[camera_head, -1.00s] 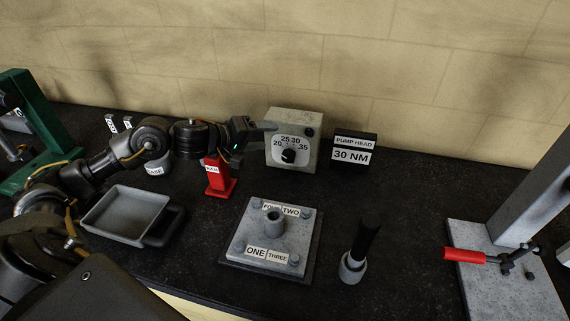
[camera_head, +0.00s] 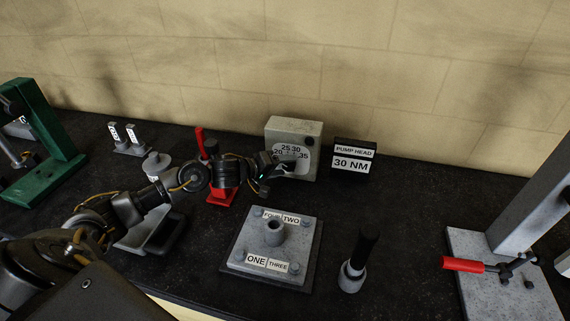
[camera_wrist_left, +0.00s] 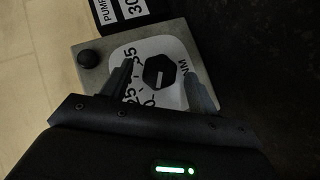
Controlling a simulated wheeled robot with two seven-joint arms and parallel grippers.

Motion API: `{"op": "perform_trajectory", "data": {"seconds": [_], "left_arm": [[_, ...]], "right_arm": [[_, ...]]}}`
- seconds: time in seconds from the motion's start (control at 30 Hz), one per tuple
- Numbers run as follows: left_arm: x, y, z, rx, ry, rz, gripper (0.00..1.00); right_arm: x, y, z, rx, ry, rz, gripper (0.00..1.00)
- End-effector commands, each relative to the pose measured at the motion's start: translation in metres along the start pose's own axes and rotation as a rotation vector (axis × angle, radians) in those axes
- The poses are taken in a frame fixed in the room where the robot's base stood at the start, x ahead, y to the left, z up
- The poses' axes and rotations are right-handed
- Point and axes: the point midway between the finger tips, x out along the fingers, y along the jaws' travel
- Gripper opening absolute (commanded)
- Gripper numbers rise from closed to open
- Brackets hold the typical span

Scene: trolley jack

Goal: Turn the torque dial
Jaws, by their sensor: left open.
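The torque dial is a black knob (camera_wrist_left: 158,76) on a white scale plate, marked 20 to 35, on the front of a grey box (camera_head: 296,128). My left gripper (camera_head: 288,168) is at the front of the box and hides most of the knob in the head view. In the left wrist view my left gripper (camera_wrist_left: 157,84) is open, one finger on each side of the knob. Gaps show between the fingers and the knob. A white line shows on the knob; which number it marks I cannot tell. My right gripper is not in view.
A black sign (camera_head: 354,156) reading PUMP HEAD 30 NM stands right of the box. A red stand (camera_head: 222,197) is behind my left arm. A bolted grey plate (camera_head: 272,240) and a black-handled tool (camera_head: 356,262) are in front. The wall is close behind the box.

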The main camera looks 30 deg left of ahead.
Motion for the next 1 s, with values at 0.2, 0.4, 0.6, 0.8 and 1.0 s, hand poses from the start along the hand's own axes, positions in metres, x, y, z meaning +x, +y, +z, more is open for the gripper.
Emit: {"op": "perform_trajectory", "data": {"seconds": [0.2, 0.4, 0.6, 0.8, 1.0], "left_arm": [[0.0114, 0.0007, 0.0002, 0.002, -0.001, 0.001, 0.60], [0.0119, 0.0003, 0.0003, 0.002, -0.001, 0.000, 0.60], [0.0117, 0.0002, 0.0003, 0.001, -0.001, 0.000, 0.41], [0.0114, 0.0000, 0.0002, 0.001, -0.001, 0.000, 0.16], [0.0106, 0.0019, -0.0007, 0.010, 0.000, -0.011, 0.16]], "right_arm": [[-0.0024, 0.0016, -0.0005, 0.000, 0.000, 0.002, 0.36], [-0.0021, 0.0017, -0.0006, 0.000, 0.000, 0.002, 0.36], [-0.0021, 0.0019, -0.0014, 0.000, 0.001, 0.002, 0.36], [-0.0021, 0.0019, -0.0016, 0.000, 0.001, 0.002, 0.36], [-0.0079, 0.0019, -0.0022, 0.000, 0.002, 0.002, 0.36]]}}
